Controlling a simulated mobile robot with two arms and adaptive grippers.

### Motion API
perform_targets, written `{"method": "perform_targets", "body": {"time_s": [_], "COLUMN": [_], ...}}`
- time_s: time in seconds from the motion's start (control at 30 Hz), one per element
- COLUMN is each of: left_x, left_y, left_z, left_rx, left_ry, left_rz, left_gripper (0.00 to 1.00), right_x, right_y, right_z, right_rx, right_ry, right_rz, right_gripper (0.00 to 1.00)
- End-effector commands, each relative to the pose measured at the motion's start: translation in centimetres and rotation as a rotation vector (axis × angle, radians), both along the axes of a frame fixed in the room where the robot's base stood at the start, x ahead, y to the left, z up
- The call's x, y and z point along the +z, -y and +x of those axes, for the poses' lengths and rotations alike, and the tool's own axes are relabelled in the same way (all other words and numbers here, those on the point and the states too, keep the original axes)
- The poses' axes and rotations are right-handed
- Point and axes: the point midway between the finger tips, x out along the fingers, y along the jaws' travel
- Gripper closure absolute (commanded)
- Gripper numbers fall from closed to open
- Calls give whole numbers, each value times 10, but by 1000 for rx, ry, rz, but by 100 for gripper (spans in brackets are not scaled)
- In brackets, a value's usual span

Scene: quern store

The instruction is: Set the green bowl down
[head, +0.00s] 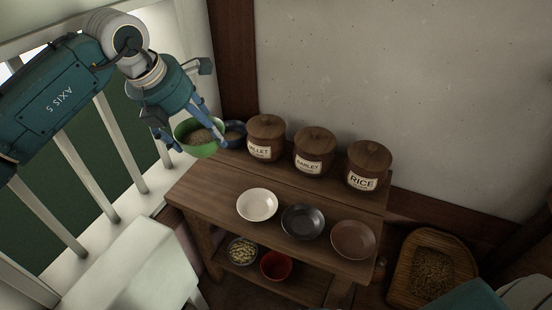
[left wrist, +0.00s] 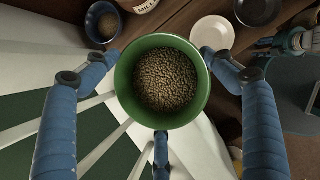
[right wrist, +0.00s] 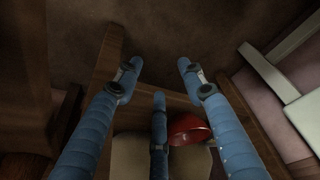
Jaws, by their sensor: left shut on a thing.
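The green bowl (head: 203,151) is full of brown grain and shows from above in the left wrist view (left wrist: 160,120). My left gripper (head: 200,143) is shut on it, with blue fingers around its sides. The bowl looks level and is held up by the left back corner of the wooden table (head: 200,189), with railing and floor showing below it in the left wrist view. My right gripper (right wrist: 157,72) has its fingers apart with nothing between them. A red bowl (right wrist: 188,128) shows beyond its fingers.
A small blue bowl (head: 235,127) stands close beside the green bowl. Lidded millet (head: 266,138), barley (head: 314,150) and rice (head: 368,165) jars line the back. White (head: 257,205), black (head: 303,222) and brown (head: 352,239) dishes sit in front. A white railing (head: 120,140) is at left.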

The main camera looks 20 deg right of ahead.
Motion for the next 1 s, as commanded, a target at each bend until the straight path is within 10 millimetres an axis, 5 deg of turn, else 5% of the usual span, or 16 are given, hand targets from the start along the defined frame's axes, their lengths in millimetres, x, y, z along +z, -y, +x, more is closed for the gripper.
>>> {"method": "perform_targets", "body": {"time_s": [0.2, 0.7, 1.0], "left_x": [6, -119, -147], "left_y": [10, 10, 10], "left_z": [4, 3, 4], "left_rx": [91, 93, 92], "left_ry": [-4, -7, -3], "left_rz": [1, 1, 1], "left_gripper": [47, 48, 48], "right_x": [-7, 20, 27], "right_y": [9, 7, 7], "right_z": [-33, -20, -18], "right_rx": [-7, -10, -11], "right_ry": [-109, -92, -90], "right_rz": [-23, -20, -20], "right_gripper": [60, 60, 60]}}
